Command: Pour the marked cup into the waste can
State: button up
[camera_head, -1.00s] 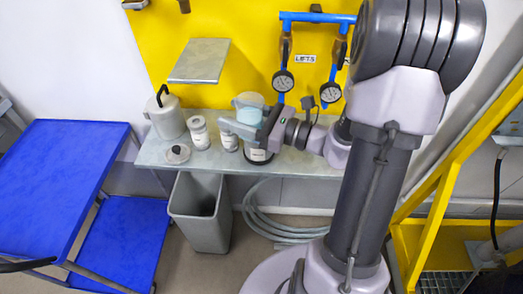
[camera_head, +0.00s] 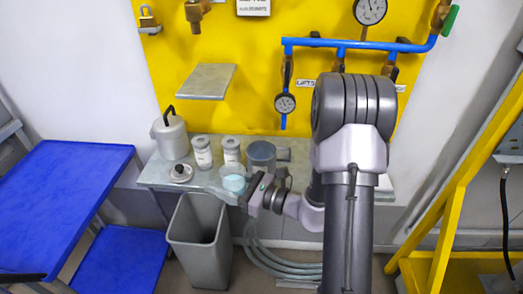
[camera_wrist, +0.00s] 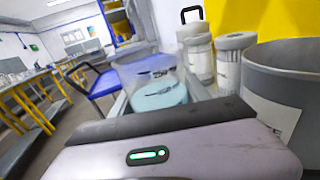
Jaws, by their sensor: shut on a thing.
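The marked cup (camera_head: 232,180) is a clear beaker with pale blue liquid in it. Dark writing shows on its wall in the wrist view (camera_wrist: 158,82), where it looks roughly upright. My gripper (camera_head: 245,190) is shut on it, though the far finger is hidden. The cup is at the front edge of the bench, up and to the right of the waste can's mouth in the head view. The waste can (camera_head: 199,255) is a grey, open, tapered bin on the floor in front of the bench. Its mouth looks dark and empty.
A wider grey-blue container (camera_head: 262,155) stands close behind my gripper. Two labelled white jars (camera_head: 203,153), a lidded white canister (camera_head: 168,135) and a small lid (camera_head: 181,173) are on the bench (camera_head: 153,173). Coiled hose (camera_head: 275,262) lies right of the can.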

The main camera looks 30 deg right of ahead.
jog(key=w+d+r+m+t+p, duration=0.1)
jog(key=d+r+m+p, duration=0.2)
jog(key=r+m+p, duration=0.4)
notch_tip(320, 180, up, 2)
jog(key=shift+w+d+r+p, duration=0.15)
jog(key=shift+w+d+p, duration=0.1)
jog(key=shift+w+p, duration=0.1)
jog(key=shift+w+d+r+m+t+p, duration=0.1)
jog(key=shift+r+m+t+p, duration=0.2)
jog(key=shift+m, duration=0.3)
jog(key=shift+d+r+m+t+p, duration=0.1)
jog(key=shift+r+m+t+p, duration=0.1)
jog(key=shift+m+t+p, duration=0.3)
dwell(0.3)
jog(key=shift+f+m, duration=0.3)
jog(key=shift+m, duration=0.8)
jog(key=shift+r+m+p, duration=0.5)
jog(key=shift+m+p, duration=0.05)
jog(key=shift+m, duration=0.45)
dwell(0.7)
jog(key=shift+d+f+m+t+h, duration=0.15)
jog(key=shift+m+h, duration=0.1)
jog(key=shift+m, duration=0.25)
jog(key=shift+a+f+m+t+h, duration=0.15)
jog(key=shift+m+h, duration=0.1)
jog(key=shift+m, duration=0.25)
dwell(0.9)
jog(key=shift+w+d+r+m+p, duration=0.25)
jog(key=shift+d+m+p, duration=0.2)
jog(key=shift+p, duration=0.2)
